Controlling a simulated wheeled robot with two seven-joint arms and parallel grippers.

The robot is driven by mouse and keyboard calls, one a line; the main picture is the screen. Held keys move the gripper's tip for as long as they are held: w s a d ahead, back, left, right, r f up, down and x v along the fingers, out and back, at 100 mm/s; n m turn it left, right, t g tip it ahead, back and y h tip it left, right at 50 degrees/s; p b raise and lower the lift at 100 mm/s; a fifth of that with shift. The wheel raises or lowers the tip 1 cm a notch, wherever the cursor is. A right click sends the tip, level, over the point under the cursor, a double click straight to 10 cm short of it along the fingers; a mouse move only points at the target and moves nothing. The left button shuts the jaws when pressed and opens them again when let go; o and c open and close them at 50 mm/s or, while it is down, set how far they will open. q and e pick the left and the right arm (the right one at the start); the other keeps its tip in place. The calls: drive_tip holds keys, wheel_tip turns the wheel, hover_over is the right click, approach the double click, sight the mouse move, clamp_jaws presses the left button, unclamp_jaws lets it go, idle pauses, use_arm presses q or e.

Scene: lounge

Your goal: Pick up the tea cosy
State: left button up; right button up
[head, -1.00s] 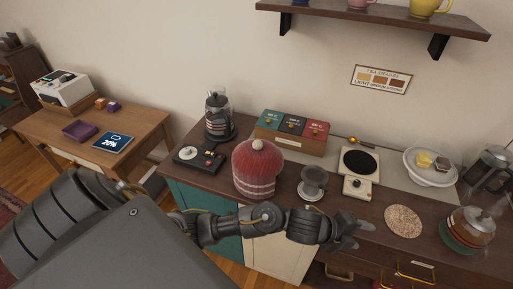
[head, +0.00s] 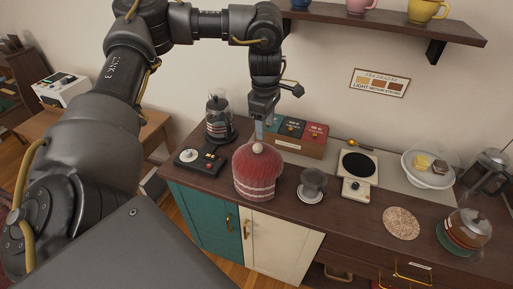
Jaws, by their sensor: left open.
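The tea cosy (head: 256,175) is a red knitted dome with pale stripes near its hem and a cream bobble on top. It stands upright on the dark wooden counter in the head view. My left gripper (head: 264,128) points down just above and behind the cosy's top. It is open, and its fingertips are partly hidden near the bobble. I cannot tell whether they touch it. My right gripper is not in view.
A shelf with cups (head: 385,18) hangs above.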

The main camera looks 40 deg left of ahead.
use_arm(q)
wheel_tip(320, 180, up, 2)
drive_tip(key=a, duration=0.2)
hover_over(257, 145)
wheel_tip(257, 145, down, 5)
drive_tip(key=shift+f, duration=0.4)
drive_tip(key=shift+w+f+p, duration=0.15)
drive_tip(key=shift+f+p, duration=0.6)
drive_tip(key=shift+f, duration=1.8)
drive_tip(key=shift+c, duration=1.3)
clamp_jaws()
